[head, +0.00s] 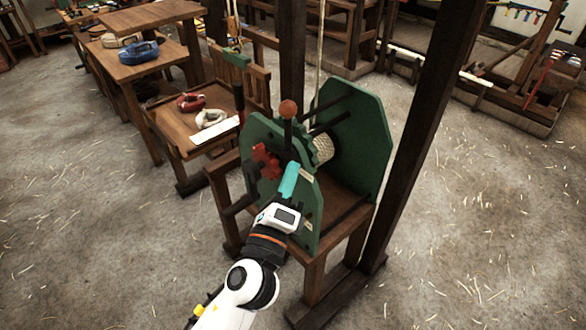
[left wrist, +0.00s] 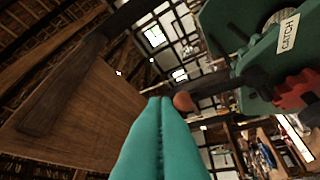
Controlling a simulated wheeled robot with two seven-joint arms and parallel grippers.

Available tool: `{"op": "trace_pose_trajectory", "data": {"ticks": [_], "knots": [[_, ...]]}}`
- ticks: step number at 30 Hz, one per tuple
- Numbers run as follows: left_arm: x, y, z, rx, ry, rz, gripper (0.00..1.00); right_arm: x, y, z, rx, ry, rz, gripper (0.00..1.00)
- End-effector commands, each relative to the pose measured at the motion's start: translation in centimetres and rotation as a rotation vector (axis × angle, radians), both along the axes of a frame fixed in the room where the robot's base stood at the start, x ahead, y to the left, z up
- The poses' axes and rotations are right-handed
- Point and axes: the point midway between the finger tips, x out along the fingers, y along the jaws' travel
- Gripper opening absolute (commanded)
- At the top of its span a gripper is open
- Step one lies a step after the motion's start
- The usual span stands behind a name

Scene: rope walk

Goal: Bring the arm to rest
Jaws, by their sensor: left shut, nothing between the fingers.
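My left arm reaches in from the bottom of the head view. Its teal left gripper (head: 290,180) is in front of the near green side plate of a winch (head: 355,130). The two teal fingers (left wrist: 160,103) lie together in the left wrist view, with nothing between them. A brown-orange ball knob (head: 288,109) on a dark lever stands above the gripper in the head view. The knob (left wrist: 183,102) shows just beyond the fingertips in the left wrist view; I cannot tell if they touch. A red toothed part (head: 265,161) sits left of the gripper. My right gripper is not in view.
The winch stands on a wooden frame beside a dark post (head: 420,135). A rope (head: 320,40) runs up from its drum (head: 323,148). A table (head: 130,66) with a blue coil stands behind. The straw-strewn floor at right is clear.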

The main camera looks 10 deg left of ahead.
Motion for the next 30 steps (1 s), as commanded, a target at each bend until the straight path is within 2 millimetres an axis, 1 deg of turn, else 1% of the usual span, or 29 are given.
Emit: {"op": "trace_pose_trajectory", "data": {"ticks": [13,15,17,20,21,23,24,25,26,27,28,29,30], "knots": [[0.0,0.0,0.0,-0.001,0.001,-0.001,0.0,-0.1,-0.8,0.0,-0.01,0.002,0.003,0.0],[0.2,-0.1,-0.7,-0.006,0.015,-0.004,0.0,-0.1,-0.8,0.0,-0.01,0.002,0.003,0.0],[0.6,-0.1,-2.1,-0.022,0.048,-0.012,0.0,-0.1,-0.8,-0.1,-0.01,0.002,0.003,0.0],[1.6,-0.3,-6.8,-0.078,0.159,-0.034,0.0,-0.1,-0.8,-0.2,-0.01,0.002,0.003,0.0],[2.1,-0.2,-9.5,-0.114,0.22,-0.042,0.0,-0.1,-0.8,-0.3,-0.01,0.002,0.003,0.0],[2.5,0.0,-13.9,-0.176,0.322,-0.049,0.0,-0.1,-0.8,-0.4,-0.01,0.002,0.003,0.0],[2.5,0.1,-17.1,-0.225,0.395,-0.049,0.0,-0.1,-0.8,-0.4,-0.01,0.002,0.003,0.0],[2.4,0.3,-19.4,-0.262,0.447,-0.048,0.0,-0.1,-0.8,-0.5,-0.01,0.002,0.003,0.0],[2.2,0.6,-21.7,-0.301,0.498,-0.043,0.0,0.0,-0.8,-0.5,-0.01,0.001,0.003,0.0],[1.9,0.9,-24.6,-0.353,0.564,-0.032,0.0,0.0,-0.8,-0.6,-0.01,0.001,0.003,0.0],[1.5,1.2,-26.8,-0.391,0.613,-0.023,0.0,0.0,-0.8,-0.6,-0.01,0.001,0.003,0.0],[1.0,1.5,-28.9,-0.431,0.661,-0.01,0.0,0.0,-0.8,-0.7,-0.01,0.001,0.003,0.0],[0.3,2.0,-31.7,-0.484,0.722,0.01,0.0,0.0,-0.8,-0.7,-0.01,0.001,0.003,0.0]]}}
